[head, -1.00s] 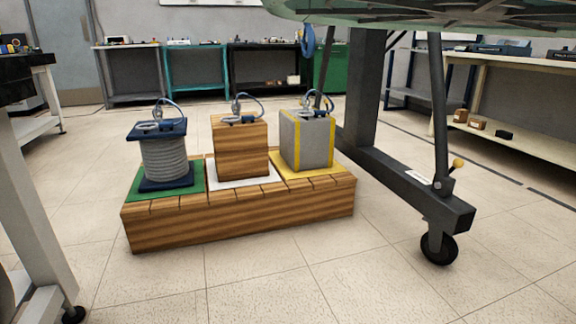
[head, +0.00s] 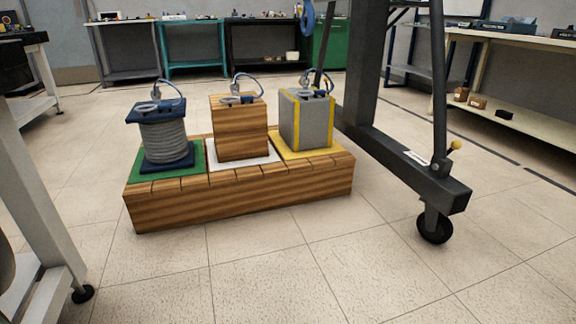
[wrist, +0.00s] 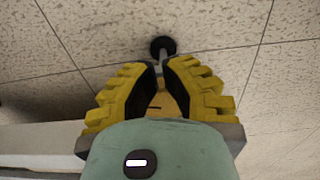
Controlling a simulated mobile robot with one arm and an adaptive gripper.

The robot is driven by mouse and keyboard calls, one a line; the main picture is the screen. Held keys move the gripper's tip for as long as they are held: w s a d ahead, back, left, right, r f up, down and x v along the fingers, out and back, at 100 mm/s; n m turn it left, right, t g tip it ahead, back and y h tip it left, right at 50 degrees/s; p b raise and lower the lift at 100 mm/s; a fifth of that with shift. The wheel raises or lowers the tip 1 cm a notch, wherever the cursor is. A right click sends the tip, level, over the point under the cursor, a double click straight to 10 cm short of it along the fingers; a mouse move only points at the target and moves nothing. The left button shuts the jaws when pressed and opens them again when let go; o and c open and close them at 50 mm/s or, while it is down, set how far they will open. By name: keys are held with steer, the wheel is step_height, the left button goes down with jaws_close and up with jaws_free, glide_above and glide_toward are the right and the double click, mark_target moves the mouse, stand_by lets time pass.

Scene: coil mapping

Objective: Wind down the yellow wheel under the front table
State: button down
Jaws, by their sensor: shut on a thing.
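In the wrist view my gripper (wrist: 161,66) has ridged yellow fingers with black inner faces. The fingers are shut on a small orange-yellow part (wrist: 160,97), seen between them above the pale green gripper body. I take it for part of the yellow wheel, but the fingers hide most of it and I cannot tell its outline. A black caster (wrist: 162,46) on a grey stem shows on the floor beyond the fingertips. The head view shows neither my gripper nor a yellow wheel. A white table leg (head: 45,290) with a black caster stands at its left edge.
A wooden platform (head: 240,205) carries a grey spool (head: 164,140), a wooden block (head: 240,130) and a grey, yellow-edged block (head: 310,122). The floor in front is clear.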

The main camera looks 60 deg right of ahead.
steer(key=shift+s+a, duration=0.15)
steer(key=shift+a, duration=0.15)
steer(key=shift+s+d+r+p, duration=0.1)
steer(key=shift+s+r+p, duration=0.1)
steer(key=shift+p, duration=0.4)
step_height(320, 180, up, 6)
steer(key=p, duration=0.5)
steer(key=shift+f+p, duration=0.15)
steer(key=shift+p, duration=0.15)
